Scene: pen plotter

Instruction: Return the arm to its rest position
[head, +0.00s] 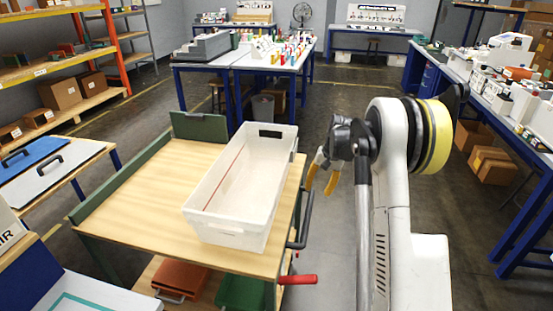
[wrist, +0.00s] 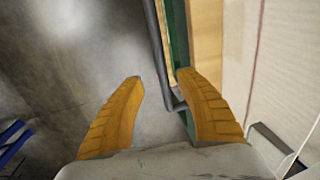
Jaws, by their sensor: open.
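My gripper (head: 320,175) hangs to the right of the wooden cart, at the end of my raised white arm. Its two orange fingers are spread apart with nothing between them. In the wrist view my gripper (wrist: 160,90) is open above the grey floor, and the cart's edge passes behind the right finger. The white arm with a black and yellow joint stands at the right in the head view.
A wooden cart (head: 150,205) with green sides carries an empty white bin (head: 222,232) close to my gripper. The cart's handle (head: 302,220) and a red lever (head: 298,279) stick out toward my arm. A blue workbench (head: 530,195) stands at right.

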